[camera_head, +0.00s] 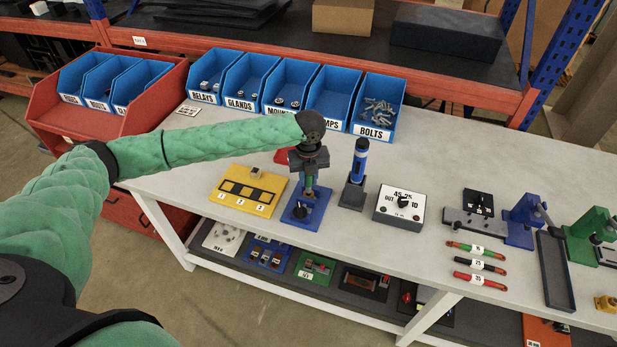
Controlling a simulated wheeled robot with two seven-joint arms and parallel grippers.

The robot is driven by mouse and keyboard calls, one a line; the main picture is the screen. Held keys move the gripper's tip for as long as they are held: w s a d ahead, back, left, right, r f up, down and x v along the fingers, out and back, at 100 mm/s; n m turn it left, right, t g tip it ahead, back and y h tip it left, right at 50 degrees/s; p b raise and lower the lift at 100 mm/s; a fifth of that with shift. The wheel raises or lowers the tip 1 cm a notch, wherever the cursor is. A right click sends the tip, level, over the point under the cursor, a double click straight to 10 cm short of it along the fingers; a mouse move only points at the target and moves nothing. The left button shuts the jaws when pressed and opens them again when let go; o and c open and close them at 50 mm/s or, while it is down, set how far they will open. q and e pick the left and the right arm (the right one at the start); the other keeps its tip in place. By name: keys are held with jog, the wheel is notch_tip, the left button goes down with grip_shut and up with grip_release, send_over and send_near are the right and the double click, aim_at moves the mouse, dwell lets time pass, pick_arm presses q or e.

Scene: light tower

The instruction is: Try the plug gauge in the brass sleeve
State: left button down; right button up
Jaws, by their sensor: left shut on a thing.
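My left gripper (309,178) points down over a small blue stand (302,208) at the middle of the workbench. It is shut on a thin, partly hidden piece, greenish where it shows between the fingers; I take it for the plug gauge but cannot be sure. The lower end is close above or at the stand, and I cannot tell whether it touches. A dark round knob sits on the stand's front. I cannot make out the brass sleeve clearly; the gripper may hide it. My right gripper is not in view.
Close right stand a blue-and-black cylinder (359,160) on a dark base and a white dial box (400,205). A yellow slotted block (248,190) is left. Blue bins (285,88) line the back. Blue (522,222) and green (590,235) fixtures stand right, near several striped rods (480,264).

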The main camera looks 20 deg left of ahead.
pick_arm(q)
jog(key=shift+f, duration=0.5)
dwell(0.3)
jog(key=shift+r+p, duration=1.5)
jog(key=shift+r, duration=0.15)
dwell(0.5)
